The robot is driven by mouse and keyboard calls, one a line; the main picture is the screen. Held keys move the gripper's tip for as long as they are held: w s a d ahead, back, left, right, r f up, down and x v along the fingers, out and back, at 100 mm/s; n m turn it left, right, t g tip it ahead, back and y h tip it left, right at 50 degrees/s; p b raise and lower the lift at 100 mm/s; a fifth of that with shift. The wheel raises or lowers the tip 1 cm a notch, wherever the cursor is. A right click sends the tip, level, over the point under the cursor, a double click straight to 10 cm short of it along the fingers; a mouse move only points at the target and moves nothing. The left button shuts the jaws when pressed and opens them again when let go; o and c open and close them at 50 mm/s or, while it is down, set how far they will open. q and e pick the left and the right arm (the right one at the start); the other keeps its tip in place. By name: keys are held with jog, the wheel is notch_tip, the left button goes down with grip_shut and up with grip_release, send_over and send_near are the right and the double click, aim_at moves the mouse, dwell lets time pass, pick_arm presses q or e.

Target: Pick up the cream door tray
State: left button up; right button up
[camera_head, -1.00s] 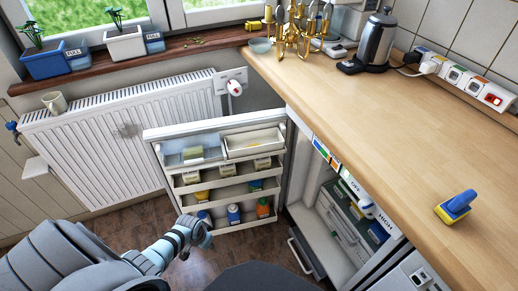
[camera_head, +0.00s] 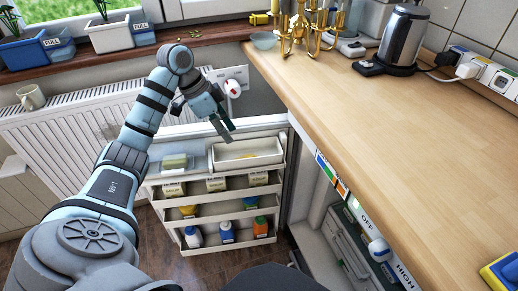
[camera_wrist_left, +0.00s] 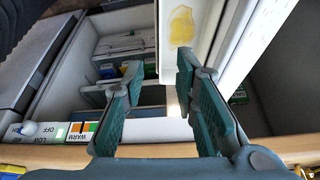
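The cream door tray (camera_head: 250,163) sits in the top of the open fridge door, to the right of a clear compartment. A yellow patch shows on its inside floor. It also shows in the left wrist view (camera_wrist_left: 207,28), at the top, just beyond the fingertips. My left gripper (camera_head: 226,130) points down above the tray's back edge. In the left wrist view the left gripper (camera_wrist_left: 158,72) has its two fingers apart with nothing held between them. Whether a finger touches the tray is unclear. My right gripper is not in view.
Lower door shelves hold cartons and bottles (camera_head: 227,232). The radiator (camera_head: 60,145) and windowsill (camera_head: 95,58) are behind the left arm. The wooden counter (camera_head: 400,150) overhangs the fridge at right, with a gold candelabra (camera_head: 305,30) at its far end.

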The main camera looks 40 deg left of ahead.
aim_at(249, 159)
pick_arm(q)
jog(key=x, duration=0.1)
jog(key=b+x, duration=0.1)
jog(key=shift+s+f, duration=0.1)
jog(key=shift+f, duration=0.35)
jog(key=b+x, duration=0.1)
jog(key=x, duration=0.1)
jog(key=b+x, duration=0.1)
jog(key=x, duration=0.2)
jog(key=shift+d+f+b, duration=0.15)
jog(key=shift+d+b, duration=0.15)
jog(key=shift+w+d+f+b, duration=0.2)
jog(key=shift+w+f+b, duration=0.15)
jog(key=shift+f, duration=0.2)
jog(key=shift+w+d+f+b, duration=0.25)
jog(key=shift+w+f+b, duration=0.15)
jog(key=shift+f, duration=0.15)
jog(key=b+x, duration=0.1)
jog(key=x, duration=0.1)
jog(key=shift+w+d+f, duration=0.1)
jog(key=shift+w+f, duration=0.1)
jog(key=shift+f, duration=0.25)
grip_shut()
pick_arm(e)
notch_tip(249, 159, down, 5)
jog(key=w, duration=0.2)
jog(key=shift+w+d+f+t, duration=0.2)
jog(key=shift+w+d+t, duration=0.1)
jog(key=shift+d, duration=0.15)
